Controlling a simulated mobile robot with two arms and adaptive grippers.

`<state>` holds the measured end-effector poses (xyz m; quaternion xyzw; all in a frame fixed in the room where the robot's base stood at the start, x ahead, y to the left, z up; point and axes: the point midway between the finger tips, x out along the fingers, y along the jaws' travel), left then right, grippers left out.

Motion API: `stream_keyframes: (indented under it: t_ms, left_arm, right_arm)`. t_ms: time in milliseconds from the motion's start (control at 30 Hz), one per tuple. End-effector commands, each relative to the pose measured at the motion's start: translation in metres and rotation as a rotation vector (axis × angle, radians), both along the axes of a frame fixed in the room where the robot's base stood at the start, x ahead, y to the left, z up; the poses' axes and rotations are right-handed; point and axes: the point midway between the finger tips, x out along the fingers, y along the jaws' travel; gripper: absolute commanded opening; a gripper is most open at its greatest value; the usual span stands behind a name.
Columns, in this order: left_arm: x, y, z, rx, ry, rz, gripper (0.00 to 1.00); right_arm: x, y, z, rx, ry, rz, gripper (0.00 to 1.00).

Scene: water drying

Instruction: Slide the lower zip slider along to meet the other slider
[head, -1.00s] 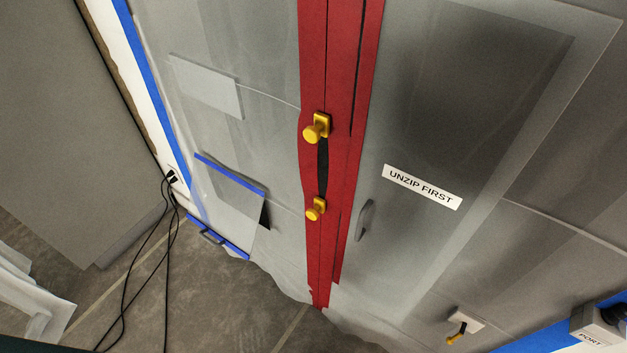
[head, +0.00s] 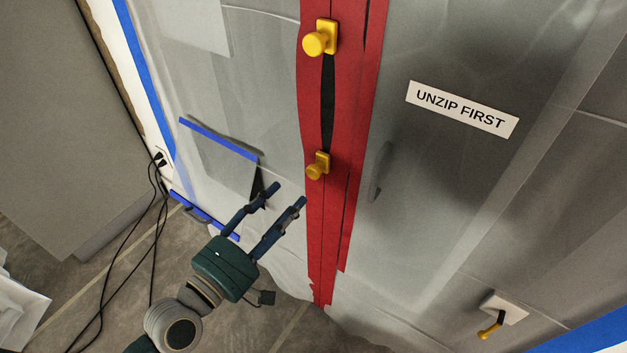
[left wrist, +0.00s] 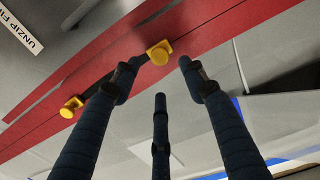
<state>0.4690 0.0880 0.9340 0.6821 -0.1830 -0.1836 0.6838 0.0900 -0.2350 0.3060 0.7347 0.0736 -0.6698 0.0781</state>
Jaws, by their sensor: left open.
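The red zip strip (head: 312,220) runs down the translucent plastic sheet. Its lower yellow slider (head: 318,165) sits below the upper yellow slider (head: 320,38), with a dark open gap (head: 328,95) between them. My left gripper (head: 287,195) is open and empty, below and left of the lower slider in the head view, its fingers pointing up towards the strip. In the left wrist view the lower slider (left wrist: 159,52) shows between the fingertips, apparently beyond them; contact is not visible. The upper slider (left wrist: 72,106) shows at the left there. My right gripper is not in view.
An "UNZIP FIRST" label (head: 462,109) and a grey handle (head: 381,171) are right of the strip. A blue-taped flap (head: 215,165) is on the left. Black cables (head: 158,220) hang to the floor. A yellow-handled fitting (head: 500,310) is low on the right.

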Motion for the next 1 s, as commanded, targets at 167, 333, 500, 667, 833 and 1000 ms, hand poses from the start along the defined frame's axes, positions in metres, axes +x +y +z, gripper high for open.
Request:
stream_keyframes:
  t_ms: [167, 333, 500, 667, 833, 1000]
  left_arm:
    - [0.021, -0.011, 0.005, -0.005, -0.005, 0.002, 0.43]
    - [0.050, -0.028, 0.004, -0.004, -0.005, 0.001, 0.43]
    - [0.075, -0.043, 0.002, -0.002, -0.003, 0.002, 0.43]
    - [0.088, -0.050, 0.001, 0.001, -0.003, 0.002, 0.43]
    - [0.092, -0.052, 0.001, 0.002, -0.001, 0.001, 0.43]
    - [0.092, -0.052, 0.001, 0.003, -0.002, 0.001, 0.43]
  right_arm:
    - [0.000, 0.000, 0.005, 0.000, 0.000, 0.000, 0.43]
    - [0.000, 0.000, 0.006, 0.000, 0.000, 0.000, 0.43]
    - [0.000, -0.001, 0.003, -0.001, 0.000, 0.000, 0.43]
    - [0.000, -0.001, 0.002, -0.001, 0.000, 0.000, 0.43]
    - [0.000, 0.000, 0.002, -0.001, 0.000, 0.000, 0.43]
    - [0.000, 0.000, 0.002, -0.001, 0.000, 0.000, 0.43]
